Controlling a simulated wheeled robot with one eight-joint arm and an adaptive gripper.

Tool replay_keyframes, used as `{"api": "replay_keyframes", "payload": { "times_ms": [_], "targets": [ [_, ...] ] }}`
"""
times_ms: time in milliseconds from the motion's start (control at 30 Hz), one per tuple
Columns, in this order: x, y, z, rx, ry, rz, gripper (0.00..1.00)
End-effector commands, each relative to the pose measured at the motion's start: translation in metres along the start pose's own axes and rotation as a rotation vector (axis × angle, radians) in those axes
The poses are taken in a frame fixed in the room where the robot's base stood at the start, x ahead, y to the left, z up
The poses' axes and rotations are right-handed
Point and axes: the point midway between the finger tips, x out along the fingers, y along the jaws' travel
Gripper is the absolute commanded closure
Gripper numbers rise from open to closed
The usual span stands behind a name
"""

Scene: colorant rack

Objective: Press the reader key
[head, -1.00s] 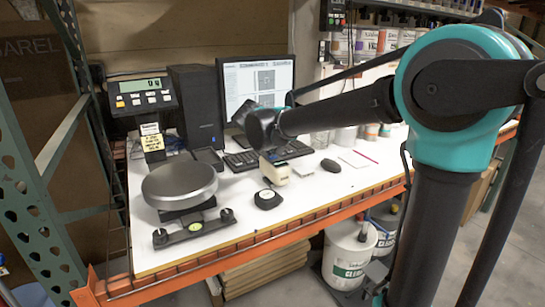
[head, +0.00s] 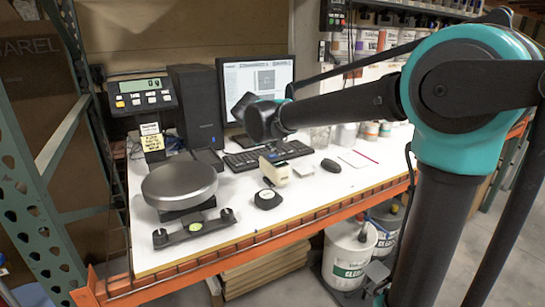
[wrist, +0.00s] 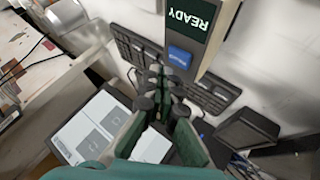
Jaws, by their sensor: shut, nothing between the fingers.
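The reader is a small beige device (head: 275,169) standing on the white bench in front of the keyboard. In the wrist view, the reader (wrist: 207,20) fills the top, with a dark display showing READY upside down. Its blue key (wrist: 180,56) sits beside the display, in clear view. My gripper (wrist: 157,78) is shut and empty. Its dark fingertips show just below and left of the blue key in that picture; I cannot tell the gap in depth.
A keyboard (head: 268,154) and monitor (head: 256,85) stand behind the reader. A black puck-like object (head: 267,199) lies in front, a mouse (head: 330,165) to the right. A round scale plate (head: 180,184) is at left. Bare bench lies at front right.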

Motion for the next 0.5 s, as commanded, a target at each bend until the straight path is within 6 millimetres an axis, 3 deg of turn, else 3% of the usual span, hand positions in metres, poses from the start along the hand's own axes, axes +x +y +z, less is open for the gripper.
{"api": "replay_keyframes", "payload": {
  "times_ms": [500],
  "targets": [
    [-0.03, 0.022, -0.022, 0.0, 0.0, 0.0, 1.0]
  ]
}}
